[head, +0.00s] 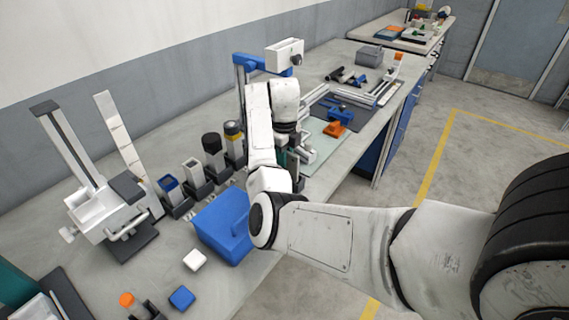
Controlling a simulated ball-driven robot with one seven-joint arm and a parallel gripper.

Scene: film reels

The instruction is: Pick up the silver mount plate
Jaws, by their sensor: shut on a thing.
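My gripper (296,150) points down over the workbench, beside the pale green mat (325,138). My own forearm and wrist hide much of it. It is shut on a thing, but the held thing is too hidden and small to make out. I cannot pick out the silver mount plate for certain anywhere in the head view.
Several dark holders with small parts line up left of my gripper. A blue stand (241,80) with a white head (284,54) rises behind my wrist.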

